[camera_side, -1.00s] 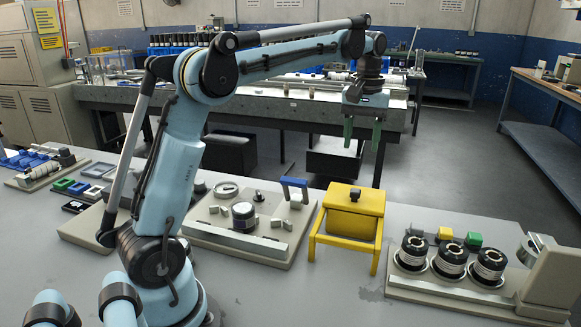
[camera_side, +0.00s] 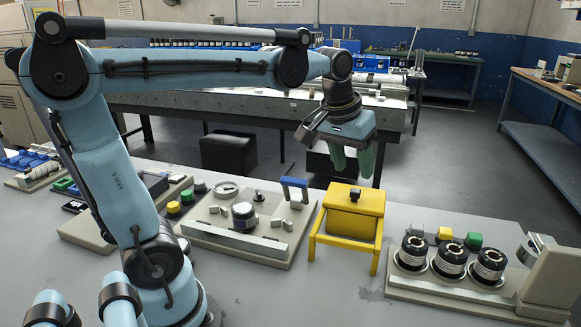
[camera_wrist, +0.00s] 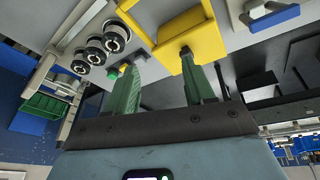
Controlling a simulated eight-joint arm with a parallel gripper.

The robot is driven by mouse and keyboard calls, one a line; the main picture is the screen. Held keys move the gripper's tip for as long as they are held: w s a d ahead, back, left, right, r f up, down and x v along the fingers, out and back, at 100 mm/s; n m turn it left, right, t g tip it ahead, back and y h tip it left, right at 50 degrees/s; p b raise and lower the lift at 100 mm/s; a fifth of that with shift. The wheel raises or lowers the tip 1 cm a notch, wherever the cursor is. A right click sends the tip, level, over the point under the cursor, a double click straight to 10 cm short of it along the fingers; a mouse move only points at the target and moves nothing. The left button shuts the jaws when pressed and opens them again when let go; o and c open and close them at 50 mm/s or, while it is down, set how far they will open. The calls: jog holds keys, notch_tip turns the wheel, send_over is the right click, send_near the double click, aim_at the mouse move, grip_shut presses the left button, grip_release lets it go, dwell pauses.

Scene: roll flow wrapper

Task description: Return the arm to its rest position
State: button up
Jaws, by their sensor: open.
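My gripper (camera_side: 352,163) has two green fingers and hangs in the air above and behind the yellow box stand, in the side view.
The yellow lidded box (camera_side: 351,211) stands on the grey bench (camera_side: 330,290). Right of it is a base with several black-and-white rolls (camera_side: 452,255). Left of it is a beige fixture plate (camera_side: 237,236) with a blue handle (camera_side: 295,184). A granite-topped table (camera_side: 240,107) stands behind.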

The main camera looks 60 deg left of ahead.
jog(key=s+d+f+m+t, duration=0.3)
jog(key=s+d+f+m, duration=0.1)
jog(key=s+f, duration=0.3)
jog(key=shift+s+d+f, duration=0.25)
jog(key=shift+s+f, duration=0.1)
jog(key=shift+s, duration=0.35)
